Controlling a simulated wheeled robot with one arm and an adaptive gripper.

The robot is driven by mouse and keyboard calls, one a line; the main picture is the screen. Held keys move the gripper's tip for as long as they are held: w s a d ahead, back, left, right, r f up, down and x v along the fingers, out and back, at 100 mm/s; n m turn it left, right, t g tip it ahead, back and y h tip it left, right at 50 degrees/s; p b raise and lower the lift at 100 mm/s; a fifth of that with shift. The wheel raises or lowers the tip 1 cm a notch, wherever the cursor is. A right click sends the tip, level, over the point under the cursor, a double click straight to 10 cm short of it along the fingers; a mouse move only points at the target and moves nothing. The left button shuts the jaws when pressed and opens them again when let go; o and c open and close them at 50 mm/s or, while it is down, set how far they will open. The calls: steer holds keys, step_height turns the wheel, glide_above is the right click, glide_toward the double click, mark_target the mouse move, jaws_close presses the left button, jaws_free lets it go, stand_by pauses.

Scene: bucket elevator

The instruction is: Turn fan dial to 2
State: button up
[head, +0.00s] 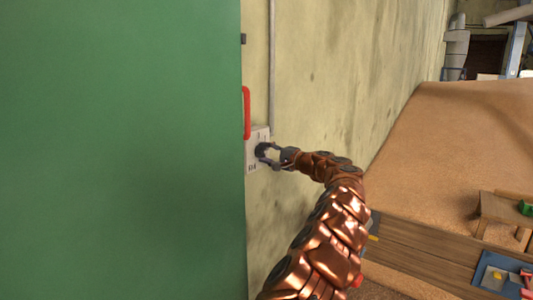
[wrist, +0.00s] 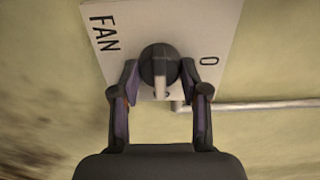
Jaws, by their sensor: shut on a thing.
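The fan dial (wrist: 158,68) is a dark round knob with a pale pointer mark, set on a white plate (wrist: 185,22) with the word FAN at the left and a 0 at the right in the wrist view. In the wrist view the pale mark points down toward my gripper, and no 2 can be read. My gripper (wrist: 160,85) has one finger on each side of the dial and is shut on it. In the head view my gripper (head: 266,155) reaches the dial on the wall plate (head: 252,162); the fingers partly hide the dial there.
A large green panel (head: 120,150) with a red handle (head: 246,112) stands just left of the plate. A grey pipe (head: 272,60) runs along the stained wall (head: 330,60). A wooden stool-like piece (head: 500,210) and a blue tray (head: 497,272) are at the lower right.

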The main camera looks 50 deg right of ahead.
steer(key=o, duration=1.2)
steer(key=shift+c, duration=0.2)
steer(key=s+d, duration=0.1)
steer(key=s, duration=1.1)
